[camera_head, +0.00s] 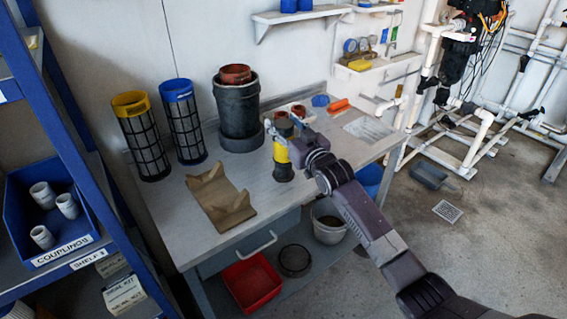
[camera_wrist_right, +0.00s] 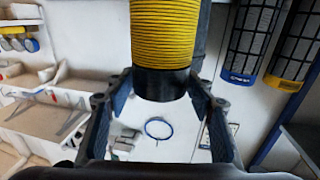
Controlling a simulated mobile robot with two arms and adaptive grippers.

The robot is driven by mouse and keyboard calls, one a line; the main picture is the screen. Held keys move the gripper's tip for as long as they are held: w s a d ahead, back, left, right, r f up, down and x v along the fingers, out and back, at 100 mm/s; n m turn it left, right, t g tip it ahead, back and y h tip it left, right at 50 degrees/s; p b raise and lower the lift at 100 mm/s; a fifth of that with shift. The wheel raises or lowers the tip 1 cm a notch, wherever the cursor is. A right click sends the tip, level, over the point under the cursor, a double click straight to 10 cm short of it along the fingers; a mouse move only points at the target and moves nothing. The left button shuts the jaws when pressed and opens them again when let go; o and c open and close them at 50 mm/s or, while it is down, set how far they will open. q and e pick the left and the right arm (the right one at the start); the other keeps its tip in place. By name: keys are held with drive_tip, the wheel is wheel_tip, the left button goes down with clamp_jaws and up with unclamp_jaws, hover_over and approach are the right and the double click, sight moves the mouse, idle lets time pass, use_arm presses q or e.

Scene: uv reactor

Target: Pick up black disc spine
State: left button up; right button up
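A spine with a black top (camera_head: 283,127) and yellow ribbed discs (camera_head: 283,154) stands upright on the bench in the head view. In the right wrist view, which looks upside down, the yellow discs (camera_wrist_right: 165,30) and the black end (camera_wrist_right: 161,84) are close up. My right gripper (camera_head: 281,144) is at the spine's upper part. Its two fingers (camera_wrist_right: 161,88) are spread, one on each side of the black end. The gap beside each finger is very small, and I cannot tell if they touch it. My left gripper is not in view.
Behind stand a dark grey canister (camera_head: 238,112) with a red rim and two mesh filters, with a yellow cap (camera_head: 131,103) and a blue cap (camera_head: 176,88). A brown cradle (camera_head: 220,198) lies front left on the bench (camera_head: 190,240). A blue shelf rack (camera_head: 75,120) is at left.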

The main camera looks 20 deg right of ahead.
clamp_jaws()
drive_tip(key=shift+r, duration=0.15)
